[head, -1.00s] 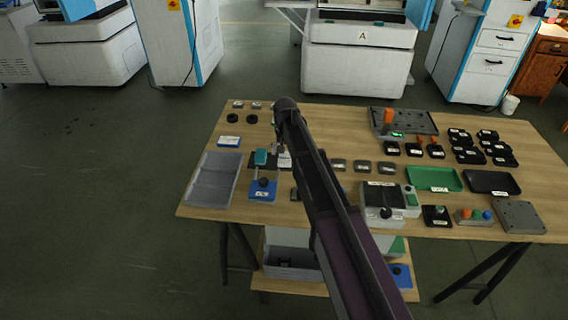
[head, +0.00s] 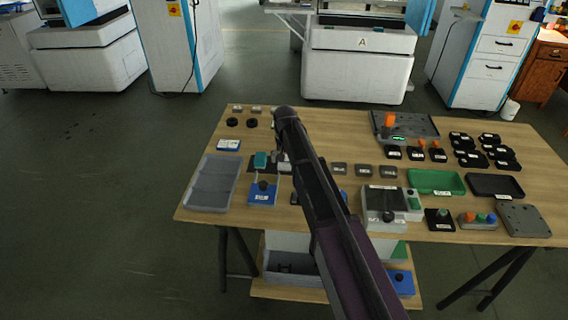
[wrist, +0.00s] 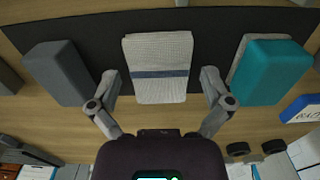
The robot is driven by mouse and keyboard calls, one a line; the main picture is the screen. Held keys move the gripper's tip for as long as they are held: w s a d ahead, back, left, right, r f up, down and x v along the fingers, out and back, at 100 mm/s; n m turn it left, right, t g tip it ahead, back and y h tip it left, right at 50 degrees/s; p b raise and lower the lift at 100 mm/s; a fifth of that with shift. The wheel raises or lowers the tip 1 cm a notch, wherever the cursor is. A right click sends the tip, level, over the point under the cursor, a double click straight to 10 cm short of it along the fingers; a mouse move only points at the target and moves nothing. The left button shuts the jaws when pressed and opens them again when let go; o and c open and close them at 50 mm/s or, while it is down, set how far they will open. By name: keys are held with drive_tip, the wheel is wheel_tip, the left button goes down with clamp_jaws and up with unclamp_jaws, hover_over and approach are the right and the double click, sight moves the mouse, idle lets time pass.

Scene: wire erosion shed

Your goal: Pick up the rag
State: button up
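The rag is a pale folded cloth (wrist: 158,68) with a dark blue stripe, lying on a black mat (wrist: 110,22) in the wrist view. My gripper (wrist: 160,80) is open and empty, with one finger near each side edge of the rag. I cannot tell its height above the cloth. In the head view my gripper (head: 279,153) is over the left part of the table, and my arm largely hides the rag.
A dark grey block (wrist: 60,72) stands left of the rag and a teal-topped block (wrist: 272,72) right of it, both close to the fingers. A grey tray (head: 211,183) and a blue-based fixture (head: 263,196) sit nearby on the wooden table (head: 320,215).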

drive_tip(key=c, duration=0.9)
drive_tip(key=shift+o, duration=0.2)
drive_tip(key=shift+r, duration=0.15)
wheel_tip(320, 180, up, 3)
drive_tip(key=p, duration=0.3)
drive_tip(key=s+d, duration=0.1)
drive_tip(key=s, duration=0.4)
drive_tip(key=s+d+r+p, duration=0.1)
drive_tip(key=s+d, duration=0.1)
drive_tip(key=s, duration=0.3)
drive_tip(key=s+d+p, duration=0.1)
drive_tip(key=s, duration=0.4)
drive_tip(key=shift+s+d+r, duration=0.15)
drive_tip(key=shift+d+r, duration=0.2)
drive_tip(key=shift+d, duration=0.05)
drive_tip(key=o, duration=0.5)
drive_tip(key=c, duration=0.5)
